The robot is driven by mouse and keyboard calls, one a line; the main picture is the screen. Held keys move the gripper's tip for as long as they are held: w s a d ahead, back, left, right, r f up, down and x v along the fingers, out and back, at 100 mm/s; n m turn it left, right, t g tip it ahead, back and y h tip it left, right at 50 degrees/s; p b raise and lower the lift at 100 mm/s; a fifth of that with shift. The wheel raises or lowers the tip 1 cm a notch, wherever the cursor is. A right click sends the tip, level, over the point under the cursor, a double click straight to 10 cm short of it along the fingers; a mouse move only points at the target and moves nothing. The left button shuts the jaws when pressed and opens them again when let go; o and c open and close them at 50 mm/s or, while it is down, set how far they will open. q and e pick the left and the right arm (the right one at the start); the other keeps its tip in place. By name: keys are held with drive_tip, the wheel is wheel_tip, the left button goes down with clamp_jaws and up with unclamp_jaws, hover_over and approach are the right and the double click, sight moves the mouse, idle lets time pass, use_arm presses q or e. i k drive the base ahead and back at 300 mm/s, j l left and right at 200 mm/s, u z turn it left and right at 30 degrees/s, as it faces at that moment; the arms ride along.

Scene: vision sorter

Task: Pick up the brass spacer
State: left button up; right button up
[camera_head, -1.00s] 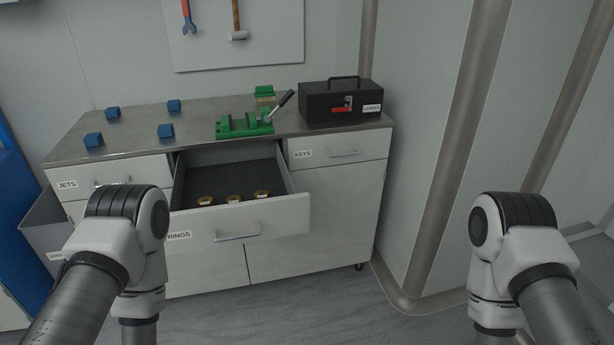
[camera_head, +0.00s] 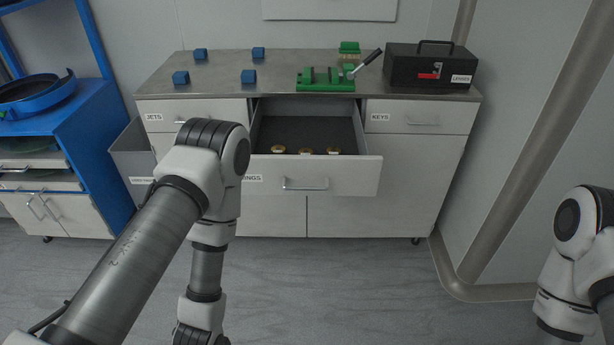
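Three small brass-coloured rings lie in a row in the open middle drawer (camera_head: 318,177): a left one (camera_head: 278,149), a middle one (camera_head: 305,151) and a right one (camera_head: 333,151). I cannot tell which, if any, is the brass spacer. The drawer's label is partly hidden by my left arm and reads "...INGS". My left arm hangs in front of the cabinet, and its gripper is out of the picture below. My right arm is at the right edge, its gripper also out of view.
On the worktop (camera_head: 300,70) are several blue blocks (camera_head: 181,78), a green vise (camera_head: 325,80) and a black toolbox (camera_head: 430,66). A grey bin (camera_head: 135,160) and a blue cart (camera_head: 70,120) stand left. A pipe (camera_head: 520,150) runs up the right wall. The floor in front is clear.

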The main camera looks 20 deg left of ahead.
sight(331, 151)
drive_tip(key=i+j+u, duration=0.25)
drive_tip(key=i, duration=0.3)
drive_tip(key=i+u, duration=0.3)
drive_tip(key=i, duration=0.25)
